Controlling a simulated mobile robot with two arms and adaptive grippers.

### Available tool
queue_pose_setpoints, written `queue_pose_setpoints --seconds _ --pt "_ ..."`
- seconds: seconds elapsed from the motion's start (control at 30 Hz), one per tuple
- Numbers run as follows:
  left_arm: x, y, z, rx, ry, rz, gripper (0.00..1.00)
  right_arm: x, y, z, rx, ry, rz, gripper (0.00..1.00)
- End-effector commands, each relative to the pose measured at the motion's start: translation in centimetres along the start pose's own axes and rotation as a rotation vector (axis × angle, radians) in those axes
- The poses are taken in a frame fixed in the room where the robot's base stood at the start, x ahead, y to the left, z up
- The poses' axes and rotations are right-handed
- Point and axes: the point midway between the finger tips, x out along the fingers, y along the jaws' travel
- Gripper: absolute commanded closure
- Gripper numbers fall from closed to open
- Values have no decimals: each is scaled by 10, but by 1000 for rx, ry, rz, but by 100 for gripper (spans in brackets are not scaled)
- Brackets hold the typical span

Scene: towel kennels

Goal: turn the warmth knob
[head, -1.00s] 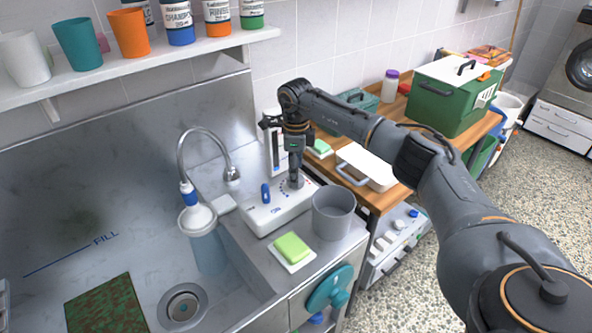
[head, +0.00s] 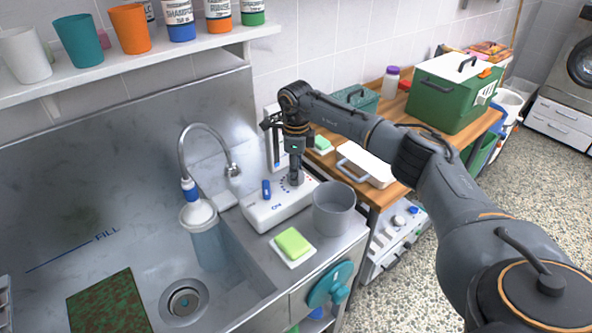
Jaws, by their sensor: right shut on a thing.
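The warmth knob sits on the white control box (head: 277,213), inside an arc of small red and blue marks; my gripper hides most of it. My right gripper (head: 296,179) reaches straight down onto the box and is shut on the knob. A blue lever (head: 266,189) stands upright on the box, left of the gripper. My left gripper is not in the head view.
A grey cup (head: 333,210) stands close right of the box. A green sponge (head: 292,242) lies on a white dish in front. The steel tub, with a tap (head: 232,170) and a bottle (head: 206,240), is at the left. A wooden table holds a green case (head: 450,95).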

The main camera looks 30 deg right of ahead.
Motion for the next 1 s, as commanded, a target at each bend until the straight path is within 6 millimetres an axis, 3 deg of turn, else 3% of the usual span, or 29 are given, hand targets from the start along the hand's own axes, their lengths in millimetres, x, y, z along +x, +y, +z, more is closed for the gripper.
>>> queue_pose_setpoints --seconds 0.37,1.0 --pt "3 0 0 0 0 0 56 1 0 0 202 1 2 86" --pt "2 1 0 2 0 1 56 0 0 0 807 3 2 86"
